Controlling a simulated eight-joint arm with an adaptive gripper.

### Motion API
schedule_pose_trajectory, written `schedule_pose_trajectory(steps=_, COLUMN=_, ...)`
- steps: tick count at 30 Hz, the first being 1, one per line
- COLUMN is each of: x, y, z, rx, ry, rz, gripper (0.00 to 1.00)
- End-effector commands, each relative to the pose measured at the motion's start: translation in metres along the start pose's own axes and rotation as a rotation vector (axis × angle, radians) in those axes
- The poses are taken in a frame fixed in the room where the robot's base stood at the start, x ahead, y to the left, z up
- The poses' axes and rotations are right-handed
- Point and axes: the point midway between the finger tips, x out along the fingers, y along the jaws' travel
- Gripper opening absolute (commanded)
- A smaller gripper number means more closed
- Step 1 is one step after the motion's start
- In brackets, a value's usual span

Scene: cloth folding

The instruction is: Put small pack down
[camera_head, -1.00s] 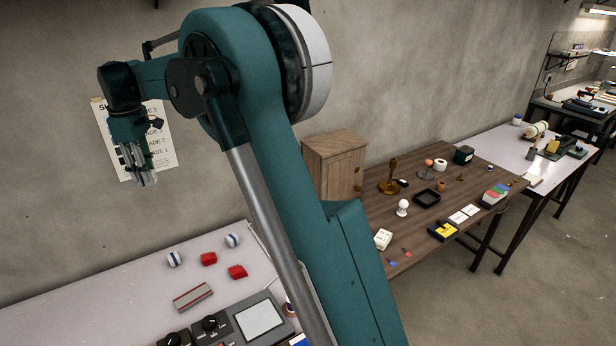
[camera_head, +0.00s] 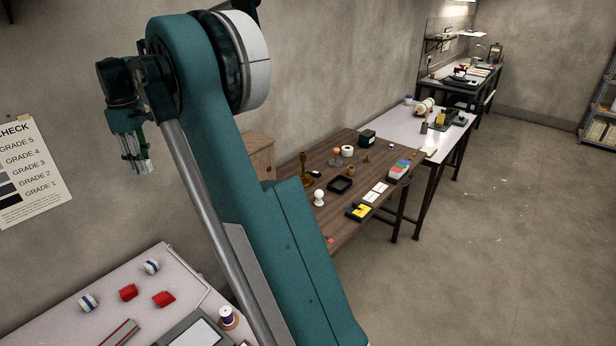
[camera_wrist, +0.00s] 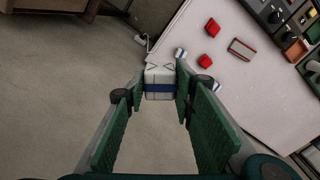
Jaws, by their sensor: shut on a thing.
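The small pack (camera_wrist: 159,76) is white with a dark blue band. In the wrist view it sits between the tips of my green-padded fingers, and my gripper (camera_wrist: 160,90) is shut on it. In the head view my gripper (camera_head: 136,164) hangs fingers-down at the upper left, well above table height, in front of the wall. The pack cannot be made out between the fingers there. In the wrist view bare floor lies below the gripper, with the pale table at the upper right.
The pale table (camera_head: 62,314) holds two white-and-blue packs (camera_head: 88,303) (camera_head: 152,267), two red packs (camera_head: 128,292) (camera_head: 163,299), a striped bar (camera_head: 121,333) and a thread spool (camera_head: 227,317). A crowded wooden table (camera_head: 318,222) stands beyond. The floor (camera_head: 480,240) at right is clear.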

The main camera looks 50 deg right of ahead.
Motion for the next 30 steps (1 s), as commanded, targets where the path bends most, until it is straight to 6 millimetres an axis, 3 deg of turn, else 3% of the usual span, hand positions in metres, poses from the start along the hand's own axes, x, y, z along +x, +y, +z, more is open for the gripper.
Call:
schedule_pose_trajectory(steps=3, x=0.0, y=0.032, z=0.029, rx=0.053, ry=0.0, rz=0.0, gripper=0.14)
schedule_pose_trajectory(steps=12, x=0.0, y=0.103, z=0.102, rx=0.183, ry=0.0, rz=0.0, gripper=0.14)
schedule_pose_trajectory(steps=30, x=0.001, y=0.218, z=0.269, rx=0.44, ry=0.0, rz=0.0, gripper=0.14)
